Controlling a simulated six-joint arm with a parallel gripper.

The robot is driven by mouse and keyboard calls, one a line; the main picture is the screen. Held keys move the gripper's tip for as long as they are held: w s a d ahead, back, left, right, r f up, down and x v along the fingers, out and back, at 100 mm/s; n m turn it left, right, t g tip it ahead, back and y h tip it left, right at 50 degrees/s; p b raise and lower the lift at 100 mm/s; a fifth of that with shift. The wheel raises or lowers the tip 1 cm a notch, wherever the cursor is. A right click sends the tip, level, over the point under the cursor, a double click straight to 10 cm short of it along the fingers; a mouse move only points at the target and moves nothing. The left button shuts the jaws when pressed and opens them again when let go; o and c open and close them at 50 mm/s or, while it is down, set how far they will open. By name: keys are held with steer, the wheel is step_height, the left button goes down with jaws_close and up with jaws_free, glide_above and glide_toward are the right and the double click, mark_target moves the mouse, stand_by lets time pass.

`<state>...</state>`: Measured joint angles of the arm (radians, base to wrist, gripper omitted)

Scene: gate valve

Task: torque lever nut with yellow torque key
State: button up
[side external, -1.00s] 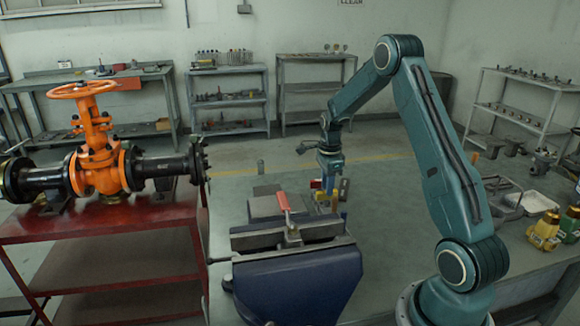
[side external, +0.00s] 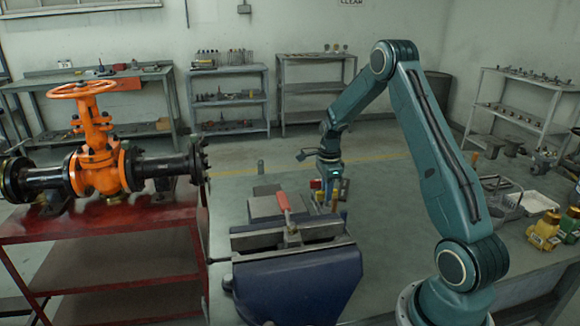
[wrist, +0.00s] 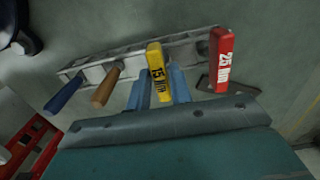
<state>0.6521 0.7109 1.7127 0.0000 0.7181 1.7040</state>
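The yellow torque key (wrist: 158,72), marked 15 Nm, stands in a grey rack (wrist: 88,72) in the wrist view. My gripper (wrist: 160,80) has one blue finger on each side of its handle. The fingers look spread, with the handle between them; a firm grip does not show. In the side external view my gripper (side external: 329,180) is low over the bench at the rack, and the yellow key (side external: 320,196) is small there. A red-handled lever (side external: 283,201) sits on the blue vise (side external: 292,280). Its nut is too small to make out.
A red key (wrist: 221,60) marked 25 Nm stands right of the yellow one. A brown handle (wrist: 105,88) and a blue handle (wrist: 65,96) stand to its left. An orange valve (side external: 95,150) rests on the red table (side external: 110,235).

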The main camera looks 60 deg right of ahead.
jaws_close()
steer(key=shift+r, duration=0.2)
steer(key=shift+r, duration=2.85)
